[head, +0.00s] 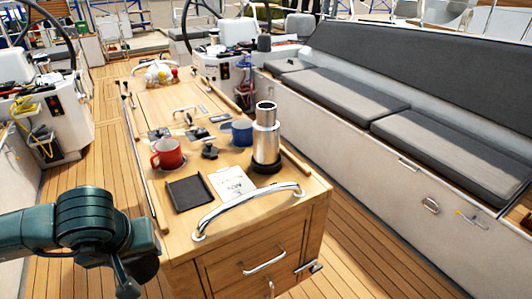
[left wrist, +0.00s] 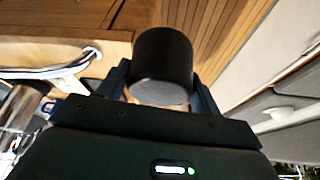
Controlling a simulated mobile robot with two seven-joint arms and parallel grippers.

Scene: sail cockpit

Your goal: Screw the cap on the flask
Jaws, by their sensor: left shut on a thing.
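The silver flask (head: 266,138) stands upright on the wooden cockpit table, on a black round base, near the table's right side. My left gripper (left wrist: 160,85) is shut on a dark cylinder, which I take to be the cap (left wrist: 163,60); its two fingers press on either side of it in the left wrist view. In the head view my left arm comes in at the lower left, beside the table's near left corner, apart from the flask. The fingers are mostly hidden there. My right gripper is not in view.
On the table (head: 225,206) are a red mug (head: 168,154), a blue mug (head: 241,133), a black tray (head: 190,192), a white card (head: 231,182) and a small dark knob (head: 209,151). A steel rail (head: 246,207) arches along the near edge. A cushioned bench (head: 445,150) runs along the right.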

